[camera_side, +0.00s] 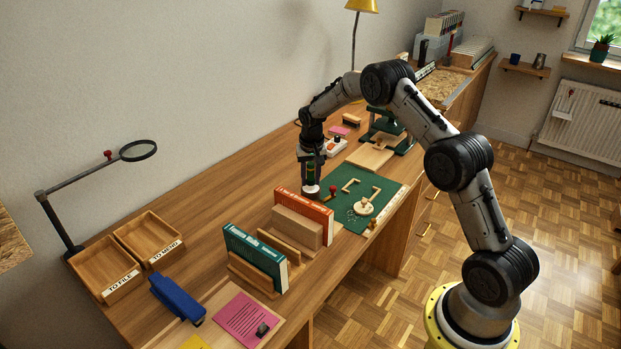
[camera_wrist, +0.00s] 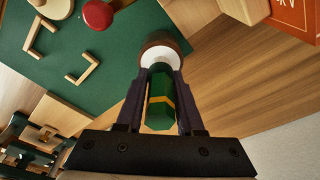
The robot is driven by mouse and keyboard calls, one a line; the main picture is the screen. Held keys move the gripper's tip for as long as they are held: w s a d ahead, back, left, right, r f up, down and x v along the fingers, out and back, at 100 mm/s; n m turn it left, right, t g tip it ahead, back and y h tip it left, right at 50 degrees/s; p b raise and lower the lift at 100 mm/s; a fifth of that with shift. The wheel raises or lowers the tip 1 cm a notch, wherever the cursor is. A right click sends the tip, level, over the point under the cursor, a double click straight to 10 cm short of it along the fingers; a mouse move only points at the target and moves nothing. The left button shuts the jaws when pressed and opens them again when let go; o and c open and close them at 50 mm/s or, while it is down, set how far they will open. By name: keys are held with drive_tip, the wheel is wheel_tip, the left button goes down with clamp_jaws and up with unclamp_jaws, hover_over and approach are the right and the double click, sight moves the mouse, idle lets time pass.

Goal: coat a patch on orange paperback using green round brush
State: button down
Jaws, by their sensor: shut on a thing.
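My gripper (camera_wrist: 160,90) is shut on the green round brush (camera_wrist: 160,112), which has a green handle with a yellow band and a white and brown round end. In the side view the brush (camera_side: 310,180) hangs below my gripper (camera_side: 311,165), near the left edge of the green mat. I cannot tell whether its end touches the surface. The orange paperback (camera_side: 303,212) stands upright against a wooden holder, in front of the brush in the side view. Its corner shows at the top right of the wrist view (camera_wrist: 296,14).
The green mat (camera_side: 390,190) bears wooden corner pieces, a round wooden piece (camera_side: 364,207) and a red-knobbed item (camera_side: 333,190). A teal book (camera_side: 254,256) stands in another holder. Two wooden trays (camera_side: 148,235) and a blue stapler (camera_side: 177,298) lie at left. Bare desk lies behind the paperback.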

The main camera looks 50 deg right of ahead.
drive_tip(key=shift+r, duration=3.5)
